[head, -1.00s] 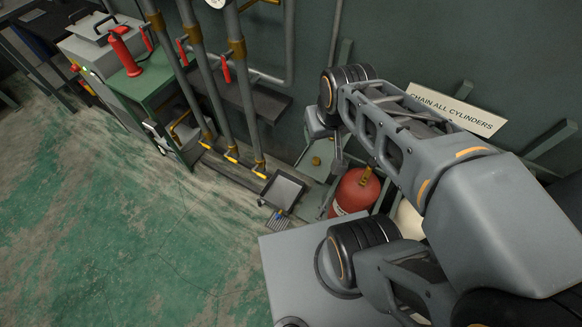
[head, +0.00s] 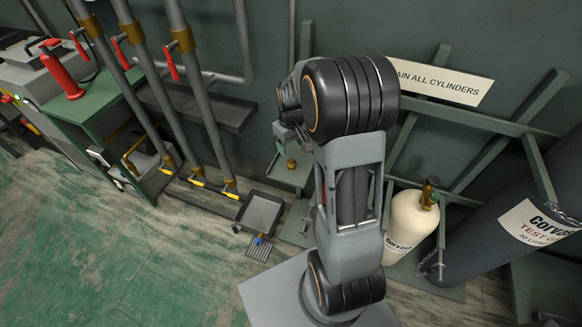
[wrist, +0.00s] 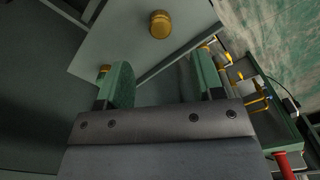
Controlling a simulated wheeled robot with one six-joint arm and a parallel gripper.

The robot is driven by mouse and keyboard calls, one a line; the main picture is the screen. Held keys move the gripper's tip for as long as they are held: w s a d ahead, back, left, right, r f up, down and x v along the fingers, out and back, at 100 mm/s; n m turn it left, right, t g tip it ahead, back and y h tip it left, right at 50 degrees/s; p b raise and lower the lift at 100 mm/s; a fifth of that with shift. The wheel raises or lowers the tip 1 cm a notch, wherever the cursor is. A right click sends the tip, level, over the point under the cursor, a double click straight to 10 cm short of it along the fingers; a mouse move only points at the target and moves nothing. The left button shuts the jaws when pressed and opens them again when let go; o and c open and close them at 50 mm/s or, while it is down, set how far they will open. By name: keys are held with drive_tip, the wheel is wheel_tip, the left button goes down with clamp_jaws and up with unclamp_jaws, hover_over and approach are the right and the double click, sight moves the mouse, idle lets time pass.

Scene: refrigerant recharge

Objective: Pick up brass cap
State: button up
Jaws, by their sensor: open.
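The brass cap (wrist: 160,24) is a short round brass piece on a light grey plate or shelf (wrist: 125,32), near the top of the wrist view. In the head view, a small brass piece (head: 291,163) on the green-grey stand by the wall appears to be the same cap. My gripper (wrist: 163,78) is open, with two green fingers spread apart and nothing between them. The cap lies beyond the fingertips, roughly in line with the gap. A second brass piece (wrist: 104,70) shows partly behind the left finger. In the head view my arm mostly hides the gripper.
A cream cylinder (head: 411,222) stands right of my arm, and a large dark cylinder (head: 500,235) is farther right. A grey tray (head: 262,213) lies on the floor left of the arm. Pipes with red-handled valves (head: 172,65) run along the wall. Open floor lies at lower left.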

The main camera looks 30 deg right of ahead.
sight(291, 161)
drive_tip(key=shift+f+b, duration=1.1)
drive_tip(key=shift+f, duration=3.3)
drive_tip(key=shift+c, duration=0.3)
drive_tip(key=c, duration=0.9)
